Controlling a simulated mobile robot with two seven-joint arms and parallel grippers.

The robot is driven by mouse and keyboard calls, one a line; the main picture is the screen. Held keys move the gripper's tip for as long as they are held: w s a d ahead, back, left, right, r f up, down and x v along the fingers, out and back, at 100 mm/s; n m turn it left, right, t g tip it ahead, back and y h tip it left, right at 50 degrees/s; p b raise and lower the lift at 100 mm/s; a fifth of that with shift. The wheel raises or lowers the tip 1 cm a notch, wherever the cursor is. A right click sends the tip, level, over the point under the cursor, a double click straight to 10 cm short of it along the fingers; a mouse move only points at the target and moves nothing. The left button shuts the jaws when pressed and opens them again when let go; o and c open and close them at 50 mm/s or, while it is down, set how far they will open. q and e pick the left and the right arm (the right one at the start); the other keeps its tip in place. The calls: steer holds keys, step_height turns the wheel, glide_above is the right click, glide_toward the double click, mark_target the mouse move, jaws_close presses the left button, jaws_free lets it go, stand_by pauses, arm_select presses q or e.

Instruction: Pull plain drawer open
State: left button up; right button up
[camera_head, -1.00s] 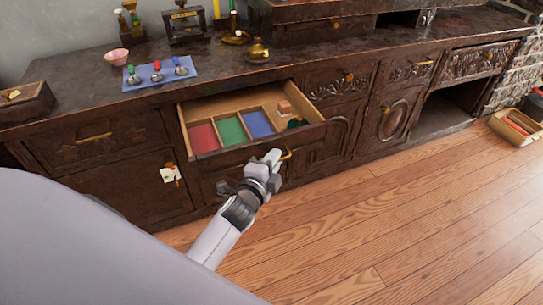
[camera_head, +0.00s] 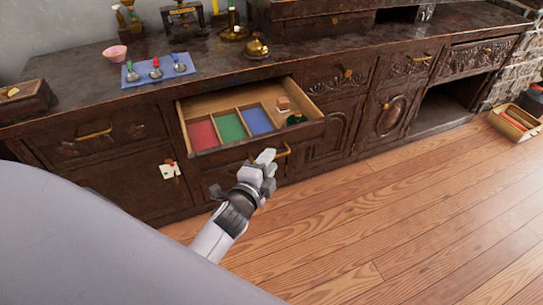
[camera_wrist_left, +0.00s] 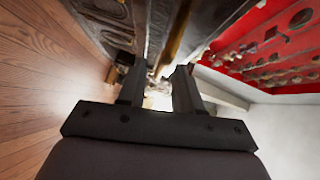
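The plain drawer (camera_head: 222,152) is pulled out of the dark wooden cabinet in the head view. Its inside shows red, green and blue compartments and a wooden part at the right. Its brass handle (camera_head: 284,150) is on the front. My left gripper (camera_head: 266,156) is just left of the handle in the head view. In the left wrist view its two fingers (camera_wrist_left: 160,82) are apart, with a brass bar (camera_wrist_left: 178,35) beyond their tips and nothing clearly held between them. My right gripper is not in view.
The cabinet top holds a blue mat (camera_head: 140,76) with several small items, a pink bowl (camera_head: 115,53) and a brass bell (camera_head: 257,47). A closed drawer (camera_head: 95,140) is at the left. The wooden floor (camera_head: 390,215) is clear, with a crate (camera_head: 515,122) at far right.

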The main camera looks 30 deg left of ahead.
arm_select(q)
steer(key=shift+s+d+r+p, duration=0.1)
steer(key=shift+s+r+p, duration=0.1)
steer(key=shift+s, duration=0.95)
steer(key=shift+s+d+r+p, duration=0.1)
steer(key=shift+s+r, duration=0.05)
steer(key=shift+s, duration=0.95)
